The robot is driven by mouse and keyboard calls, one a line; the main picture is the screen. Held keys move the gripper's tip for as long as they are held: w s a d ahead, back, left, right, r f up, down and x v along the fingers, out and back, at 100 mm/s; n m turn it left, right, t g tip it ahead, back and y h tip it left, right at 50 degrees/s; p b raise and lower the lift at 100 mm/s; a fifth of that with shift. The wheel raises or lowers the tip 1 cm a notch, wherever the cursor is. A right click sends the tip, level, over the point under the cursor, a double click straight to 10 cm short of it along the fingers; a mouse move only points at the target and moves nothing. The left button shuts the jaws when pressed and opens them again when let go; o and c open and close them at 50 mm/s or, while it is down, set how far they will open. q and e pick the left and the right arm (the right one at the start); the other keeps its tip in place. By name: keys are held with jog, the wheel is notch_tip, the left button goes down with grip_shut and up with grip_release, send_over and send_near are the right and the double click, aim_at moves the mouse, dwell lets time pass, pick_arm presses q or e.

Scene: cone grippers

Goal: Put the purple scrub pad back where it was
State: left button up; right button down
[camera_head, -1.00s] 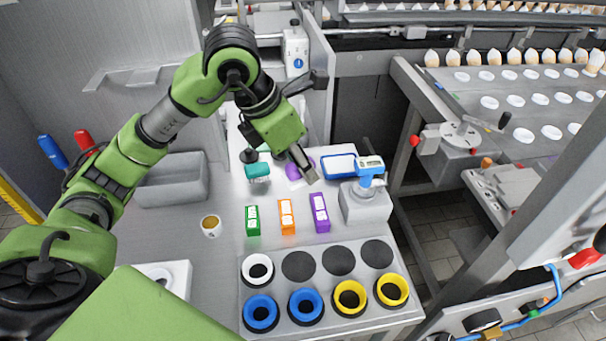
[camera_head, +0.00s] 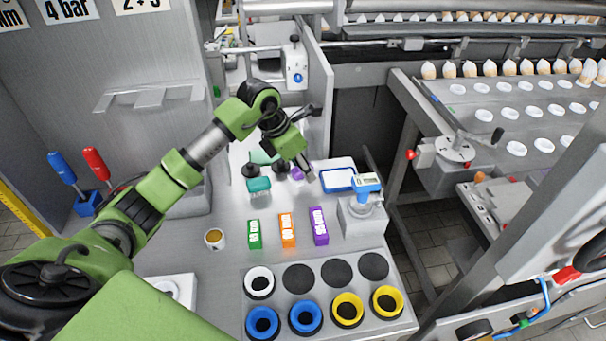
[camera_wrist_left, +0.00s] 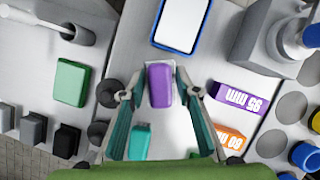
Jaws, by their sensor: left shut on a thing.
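The purple scrub pad (camera_head: 297,173) is at the back middle of the bench, left of the blue-rimmed tray. In the left wrist view the purple pad (camera_wrist_left: 160,86) lies between the fingertips, with a pale edge around it. My left gripper (camera_head: 306,168) reaches down over it, and its teal fingers (camera_wrist_left: 159,94) also show in the wrist view, one on each side. The gripper is shut on the pad. Whether the pad touches the bench is unclear. My right gripper is not in view.
A blue-rimmed tray (camera_head: 338,181) and a grey device (camera_head: 364,212) stand to the right. Green (camera_head: 254,234), orange (camera_head: 288,230) and purple (camera_head: 318,226) labelled blocks stand in front. A teal item (camera_head: 258,185) and a green pad (camera_wrist_left: 72,82) are nearby on the left.

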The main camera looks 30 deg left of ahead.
aim_at(303, 177)
pick_arm(q)
notch_tip(303, 177, down, 3)
jog(key=shift+f+p, duration=0.1)
jog(key=shift+p, duration=0.7)
jog(key=shift+f, duration=0.1)
jog(key=shift+f+b, duration=0.15)
jog(key=shift+b, duration=0.15)
jog(key=o, duration=1)
